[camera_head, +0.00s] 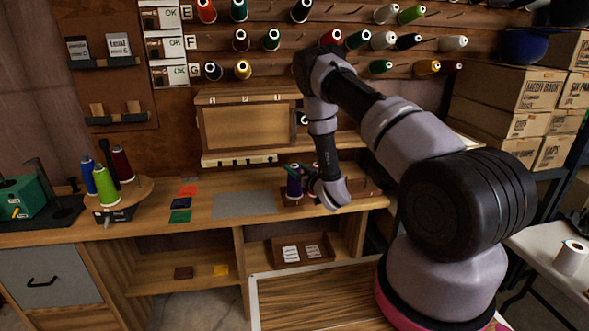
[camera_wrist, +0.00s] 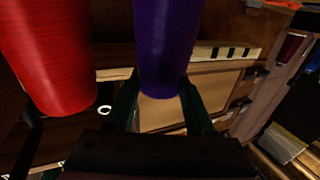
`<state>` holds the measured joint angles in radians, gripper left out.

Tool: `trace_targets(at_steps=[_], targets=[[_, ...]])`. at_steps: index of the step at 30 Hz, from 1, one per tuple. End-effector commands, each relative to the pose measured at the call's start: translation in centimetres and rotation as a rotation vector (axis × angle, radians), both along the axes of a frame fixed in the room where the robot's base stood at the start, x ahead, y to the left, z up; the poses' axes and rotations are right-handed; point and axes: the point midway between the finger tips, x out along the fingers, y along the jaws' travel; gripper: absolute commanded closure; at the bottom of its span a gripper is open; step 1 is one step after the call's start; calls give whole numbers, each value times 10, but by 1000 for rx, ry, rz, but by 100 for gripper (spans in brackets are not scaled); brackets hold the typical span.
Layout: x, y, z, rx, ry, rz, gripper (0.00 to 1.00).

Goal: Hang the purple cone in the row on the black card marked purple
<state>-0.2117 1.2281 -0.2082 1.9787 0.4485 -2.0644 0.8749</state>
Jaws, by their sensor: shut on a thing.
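The purple cone (camera_head: 294,187) stands upright at the front of the wooden bench, close to a low brown holder. My gripper (camera_head: 303,180) reaches it from the right, its dark green fingers shut around the cone. In the wrist view the purple cone (camera_wrist: 168,45) sits between my two fingers (camera_wrist: 160,95). A red cone (camera_wrist: 48,55) stands beside it on the left in that view; I cannot make it out on the bench in the head view.
Pegged wall rows hold several cones, such as a yellow one (camera_head: 243,69); some pegs are bare. A wooden wall box (camera_head: 246,128) is behind my gripper. A grey mat (camera_head: 244,205) and a turntable (camera_head: 128,192) with cones are on the bench. Cartons (camera_head: 515,88) stand right.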

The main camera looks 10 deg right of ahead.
Motion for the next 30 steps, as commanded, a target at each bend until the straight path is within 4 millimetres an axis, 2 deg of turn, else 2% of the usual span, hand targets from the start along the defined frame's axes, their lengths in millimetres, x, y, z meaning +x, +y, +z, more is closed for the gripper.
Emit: trace_targets(at_steps=[2,3,5,17,20,30], targets=[[0,0,-2,1,0,0,100],[0,0,-2,1,0,1,38],[0,0,-2,0,0,1,16],[-2,-2,1,0,1,-2,16],[-13,-8,0,2,4,-5,16],[-78,-35,0,2,4,-6,16]])
